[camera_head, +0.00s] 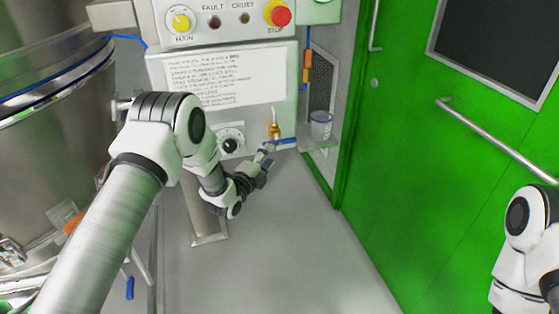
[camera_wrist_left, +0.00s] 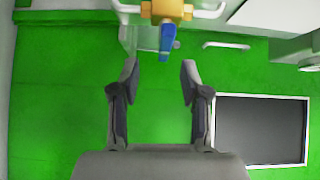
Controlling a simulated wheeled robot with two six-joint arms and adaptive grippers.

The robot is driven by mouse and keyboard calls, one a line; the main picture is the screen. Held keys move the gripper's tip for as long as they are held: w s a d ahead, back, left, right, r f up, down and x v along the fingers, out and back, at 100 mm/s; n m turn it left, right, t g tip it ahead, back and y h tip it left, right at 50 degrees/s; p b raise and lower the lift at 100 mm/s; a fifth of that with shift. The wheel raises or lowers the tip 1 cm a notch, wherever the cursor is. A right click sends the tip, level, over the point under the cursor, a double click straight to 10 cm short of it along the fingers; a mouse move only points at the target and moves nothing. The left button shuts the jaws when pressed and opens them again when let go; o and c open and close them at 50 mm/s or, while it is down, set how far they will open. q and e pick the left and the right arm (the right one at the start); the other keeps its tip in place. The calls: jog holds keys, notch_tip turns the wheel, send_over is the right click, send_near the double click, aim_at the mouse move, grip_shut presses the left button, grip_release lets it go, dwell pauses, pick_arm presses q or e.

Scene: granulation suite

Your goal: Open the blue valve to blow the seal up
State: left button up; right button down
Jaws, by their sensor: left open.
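The blue valve handle (camera_head: 283,141) sticks out to the right below a brass fitting (camera_head: 274,130) on the lower front of the pale control panel. In the left wrist view the blue handle (camera_wrist_left: 167,42) hangs from the brass valve body (camera_wrist_left: 167,10) at the top. My left gripper (camera_head: 266,157) is just below and left of the handle in the head view. In the left wrist view its two fingers (camera_wrist_left: 160,72) are apart and empty, with the handle's tip just beyond the gap between them. My right gripper is not in view.
The control panel (camera_head: 225,120) carries a written notice (camera_head: 225,75), a black dial (camera_head: 231,142) and a red stop button (camera_head: 278,14). A cup (camera_head: 320,126) stands on a small shelf right of the valve. A green door (camera_head: 420,160) is at right, a steel vessel (camera_head: 55,130) at left.

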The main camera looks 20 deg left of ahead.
aim_at(278, 144)
pick_arm(q)
jog(key=w, duration=0.2)
jog(key=w+d, duration=0.1)
jog(key=w, duration=0.4)
jog(key=shift+w+d+r, duration=0.25)
jog(key=shift+r, duration=0.05)
jog(key=shift+b, duration=0.3)
grip_shut()
